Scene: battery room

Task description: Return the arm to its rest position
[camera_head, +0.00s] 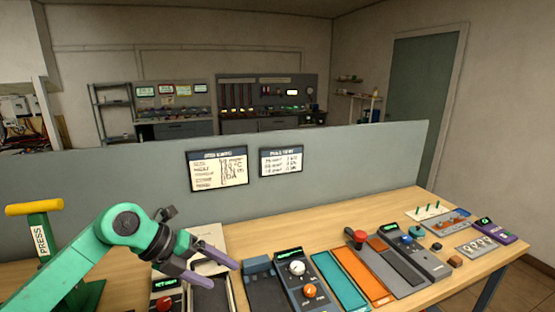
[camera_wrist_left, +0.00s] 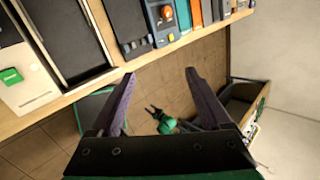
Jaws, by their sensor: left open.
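My left arm comes in from the left in the head view. Its gripper (camera_head: 225,275) is open and empty, above the front left part of the workbench (camera_head: 330,232). In the left wrist view the two dark fingers of this gripper (camera_wrist_left: 160,76) are wide apart with nothing between them. Beyond them are the bench edge and the tiled floor. A small green and dark clawed shape (camera_wrist_left: 164,121) shows low down there; it looks like my right gripper, but its jaws are too small to read. The right arm is outside the head view.
A green press with a yellow handle (camera_head: 34,209) stands at the left. Under and right of my gripper are a dark tray (camera_head: 208,297), a knob panel (camera_head: 300,285) and several coloured modules. A grey partition (camera_head: 350,155) with two displays runs behind the bench.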

